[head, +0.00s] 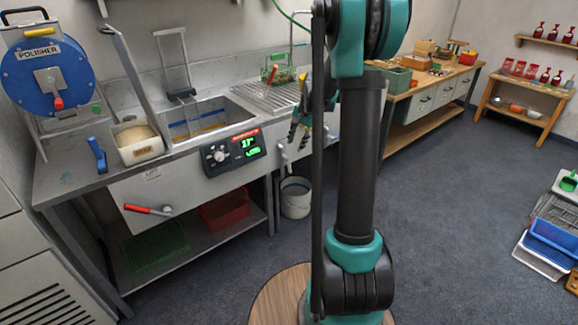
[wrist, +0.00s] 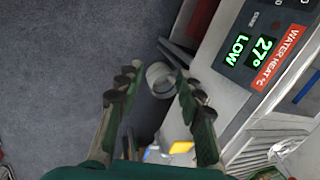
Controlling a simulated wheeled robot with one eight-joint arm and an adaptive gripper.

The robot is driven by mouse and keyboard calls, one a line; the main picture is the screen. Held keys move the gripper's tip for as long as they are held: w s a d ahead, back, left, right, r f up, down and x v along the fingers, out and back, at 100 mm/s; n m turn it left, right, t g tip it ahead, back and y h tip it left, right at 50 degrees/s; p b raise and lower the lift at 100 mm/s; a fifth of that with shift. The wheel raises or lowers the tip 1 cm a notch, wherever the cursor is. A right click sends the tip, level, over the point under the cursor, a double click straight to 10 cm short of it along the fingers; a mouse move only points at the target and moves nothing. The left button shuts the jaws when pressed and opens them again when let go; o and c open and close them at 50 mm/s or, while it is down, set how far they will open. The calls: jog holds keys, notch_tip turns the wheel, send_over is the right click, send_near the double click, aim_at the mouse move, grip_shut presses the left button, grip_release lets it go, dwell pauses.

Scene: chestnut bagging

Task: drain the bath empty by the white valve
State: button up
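The bath (head: 212,112) is a steel sink set in the bench, with blue and yellow lines along its inner wall. Its control panel (head: 233,150) also shows in the wrist view (wrist: 262,50), reading 27° and LOW. A small white fitting, apparently the valve (head: 284,158), hangs below the bench front, right of the panel. A white bucket (head: 295,200) stands on the floor under it. My gripper (head: 297,132) is beside the bench, above the valve area. In the wrist view its fingers (wrist: 157,75) are apart with nothing gripped. A pale piece with yellow (wrist: 180,147) lies between them; I cannot tell whether it is the valve.
A blue polisher (head: 45,75) and a cream tub (head: 138,140) stand on the bench. Red (head: 224,212) and green (head: 155,248) crates sit below.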

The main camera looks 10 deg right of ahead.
jog(key=w+d+f+m+y, duration=0.1)
jog(key=w+d+f+m, duration=0.1)
jog(key=w, duration=0.4)
jog(key=w+d+f+m, duration=0.2)
jog(key=w+f, duration=0.1)
jog(key=w, duration=0.3)
jog(key=m+g+y, duration=0.1)
jog(key=m, duration=0.3)
send_near(289, 164)
jog(key=x, duration=0.7)
jog(key=w+x, duration=0.1)
jog(key=x, duration=0.3)
jog(key=shift+d, duration=0.3)
jog(key=shift+c, duration=0.6)
grip_shut()
